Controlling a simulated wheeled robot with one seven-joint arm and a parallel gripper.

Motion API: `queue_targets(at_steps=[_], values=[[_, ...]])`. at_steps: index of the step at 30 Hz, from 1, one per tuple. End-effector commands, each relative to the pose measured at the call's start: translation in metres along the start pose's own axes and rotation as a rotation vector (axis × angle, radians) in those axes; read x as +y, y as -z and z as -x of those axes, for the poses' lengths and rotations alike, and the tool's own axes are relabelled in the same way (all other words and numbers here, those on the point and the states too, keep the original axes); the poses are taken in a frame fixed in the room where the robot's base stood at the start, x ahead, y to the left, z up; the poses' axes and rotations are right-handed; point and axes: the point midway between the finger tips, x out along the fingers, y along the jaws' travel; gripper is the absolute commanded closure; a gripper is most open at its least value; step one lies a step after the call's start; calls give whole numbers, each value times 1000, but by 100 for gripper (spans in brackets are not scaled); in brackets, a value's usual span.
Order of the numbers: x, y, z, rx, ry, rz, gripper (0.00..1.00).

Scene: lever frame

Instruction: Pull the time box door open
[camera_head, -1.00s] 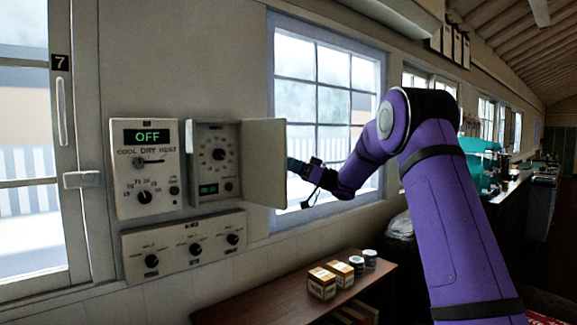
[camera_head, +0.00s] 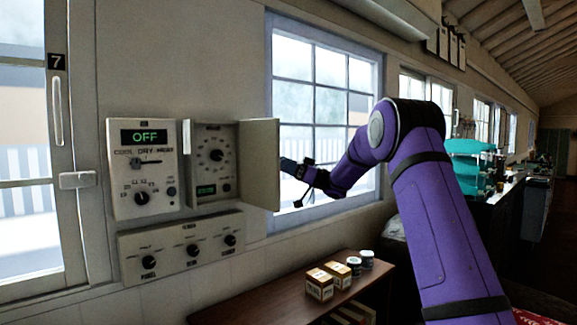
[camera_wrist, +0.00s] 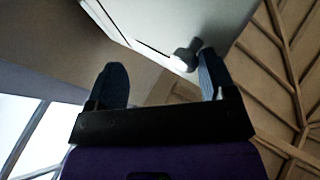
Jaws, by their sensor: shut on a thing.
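The time box (camera_head: 187,165) is a grey wall box with a round dial and a small green display inside. Its pale door (camera_head: 260,165) is swung open on the right side and stands out from the wall. My gripper (camera_head: 287,166) is at the door's outer edge, with its fingertips hidden behind the panel. In the wrist view the door (camera_wrist: 165,22) fills the top, with a grey knob (camera_wrist: 188,54) close to the right finger.
A thermostat panel reading OFF (camera_head: 143,165) is left of the box, and a panel with three knobs (camera_head: 185,249) is below. A window (camera_head: 320,100) is behind my arm. A brown low shelf (camera_head: 255,300) holds small boxes and jars.

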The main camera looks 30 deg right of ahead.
Motion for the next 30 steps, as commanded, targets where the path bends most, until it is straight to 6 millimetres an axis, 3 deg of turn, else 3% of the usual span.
queue_targets(at_steps=[20, 23, 30], values=[[0, 2, -2, 3, -1, 5, 48], [1, 2, 8, 3, -2, 4, 48], [0, 1, 55, 1, -5, 2, 48]])
